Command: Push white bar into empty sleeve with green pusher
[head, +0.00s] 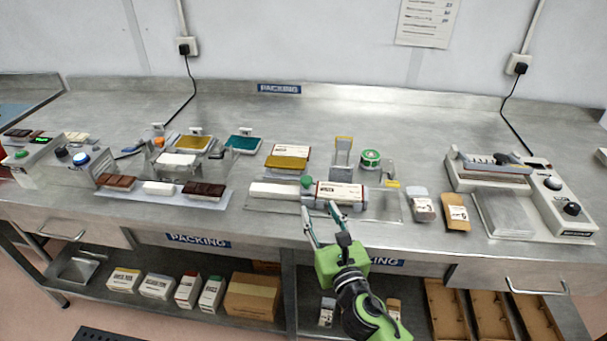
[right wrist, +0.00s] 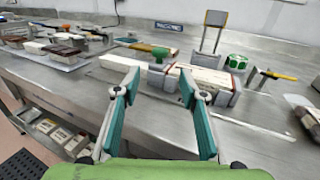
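A white bar (head: 272,190) lies flat in a clear tray at the middle front of the bench. It also shows in the right wrist view (right wrist: 117,63). The green pusher (head: 307,182) stands at the bar's right end, between the bar and the sleeve; its knob shows in the right wrist view (right wrist: 160,53). The sleeve (head: 341,193), white with a printed label, lies right of the pusher in line with the bar. Its inside is hidden. My right gripper (head: 319,206) is open and empty, just in front of the pusher and sleeve. My left gripper is out of view.
Left of the bar, a tray (head: 218,201) holds brown and white bars. A tape roll (head: 370,158) and an upright stand (head: 343,152) are behind the sleeve. Small packs (head: 424,207) and a sealing machine (head: 503,208) are to the right. The front strip is clear.

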